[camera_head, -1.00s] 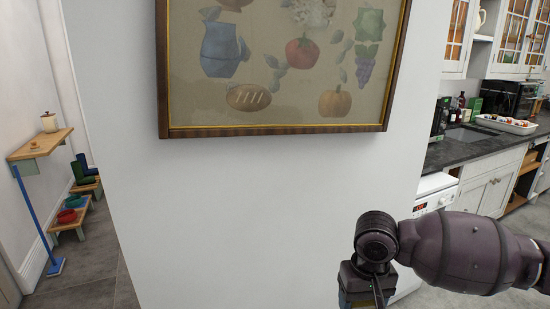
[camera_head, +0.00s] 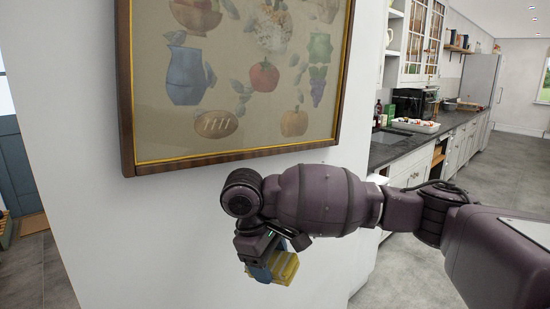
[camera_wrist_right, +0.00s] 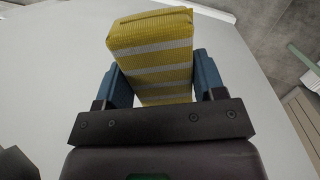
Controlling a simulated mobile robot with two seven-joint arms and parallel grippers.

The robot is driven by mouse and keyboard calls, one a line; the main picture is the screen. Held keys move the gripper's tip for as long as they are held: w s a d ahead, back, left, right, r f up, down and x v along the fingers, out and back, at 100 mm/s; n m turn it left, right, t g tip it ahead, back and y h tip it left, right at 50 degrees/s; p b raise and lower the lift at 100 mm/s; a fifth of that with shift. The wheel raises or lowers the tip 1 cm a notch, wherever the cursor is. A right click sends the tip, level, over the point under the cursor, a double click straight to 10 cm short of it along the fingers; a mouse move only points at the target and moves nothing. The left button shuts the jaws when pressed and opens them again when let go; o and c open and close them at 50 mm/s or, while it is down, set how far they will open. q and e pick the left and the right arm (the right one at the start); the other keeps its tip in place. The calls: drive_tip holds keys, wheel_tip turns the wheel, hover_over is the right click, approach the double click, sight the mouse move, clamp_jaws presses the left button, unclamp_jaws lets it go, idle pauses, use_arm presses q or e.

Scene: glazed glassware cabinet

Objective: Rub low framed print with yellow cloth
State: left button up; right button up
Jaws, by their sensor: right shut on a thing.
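The framed print (camera_head: 240,75) hangs on the white wall in the head view. It shows painted food and a blue jug in a dark wooden frame with a gold inner edge. My right gripper (camera_head: 270,262) is below its lower edge, apart from the frame. It is shut on the yellow cloth (camera_head: 285,267), a folded block. The right wrist view shows the cloth (camera_wrist_right: 153,50) with yellow and white stripes, held between the two blue fingers of the right gripper (camera_wrist_right: 160,85). The print is not in the wrist view. My left gripper is not in view.
The white wall (camera_head: 90,220) below the print is bare. To the right, a dark counter (camera_head: 395,150) carries a tray (camera_head: 415,126) and a black appliance (camera_head: 413,103). Glazed cabinets (camera_head: 420,40) hang above. Grey floor lies open beyond.

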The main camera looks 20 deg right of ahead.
wheel_tip(320, 180, up, 40)
drive_tip(key=d+n+t+y+p, duration=0.1)
drive_tip(key=n+t+y+p, duration=0.3)
drive_tip(key=n+t+y, duration=1.1)
drive_tip(key=w+n+h, duration=0.1)
drive_tip(key=n, duration=0.1)
drive_tip(key=w+a+n+t+h+b, duration=0.1)
drive_tip(key=w+n+h, duration=0.1)
drive_tip(key=n, duration=0.1)
drive_tip(key=w+n+t+h, duration=0.1)
drive_tip(key=w+n+h, duration=0.1)
drive_tip(key=n, duration=0.1)
drive_tip(key=shift+a+r, duration=0.2)
drive_tip(key=shift+a, duration=0.1)
drive_tip(key=shift+w, duration=0.1)
drive_tip(key=shift+w+a, duration=0.15)
drive_tip(key=shift+w, duration=0.2)
